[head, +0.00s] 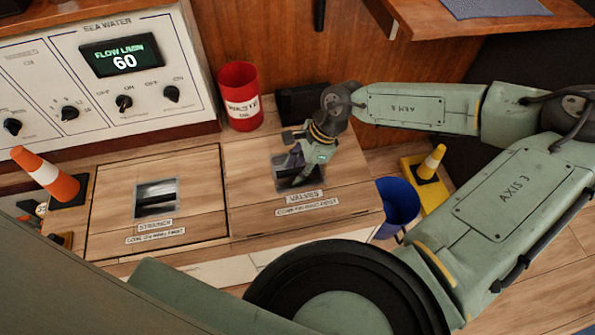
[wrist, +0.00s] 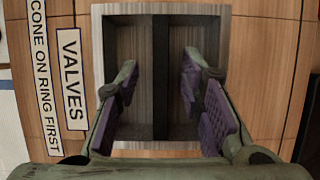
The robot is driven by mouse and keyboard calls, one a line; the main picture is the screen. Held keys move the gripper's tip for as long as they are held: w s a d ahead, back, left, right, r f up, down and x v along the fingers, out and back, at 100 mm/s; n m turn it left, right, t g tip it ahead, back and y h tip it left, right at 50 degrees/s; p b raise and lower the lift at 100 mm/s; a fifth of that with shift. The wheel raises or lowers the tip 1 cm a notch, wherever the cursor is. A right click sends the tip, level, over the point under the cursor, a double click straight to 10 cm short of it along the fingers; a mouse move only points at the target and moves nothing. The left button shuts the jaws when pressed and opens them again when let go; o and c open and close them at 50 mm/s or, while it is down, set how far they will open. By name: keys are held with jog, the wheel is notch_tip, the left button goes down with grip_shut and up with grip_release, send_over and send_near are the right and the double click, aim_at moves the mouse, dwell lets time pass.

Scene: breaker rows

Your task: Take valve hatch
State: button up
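My gripper (head: 300,165) points down at this pocket. In the wrist view my gripper (wrist: 159,66) is open, with one purple-padded finger on each side of the bar and a gap on both sides. Nothing is held. How deep the fingertips reach into the pocket is hard to tell.
The strainer hatch (head: 108,205) lies closed to the left. An orange cone (head: 48,173) stands left of it, and a yellow cone (head: 431,163) stands on a yellow base at right. A red waste-oil bin (head: 239,97) stands behind the hatch; a blue bucket (head: 398,205) is at its right.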

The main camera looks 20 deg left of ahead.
jog(key=shift+f+b, duration=0.25)
jog(key=shift+b, duration=0.1)
dwell(0.4)
grip_shut()
jog(key=shift+a+r, duration=0.1)
dwell(0.8)
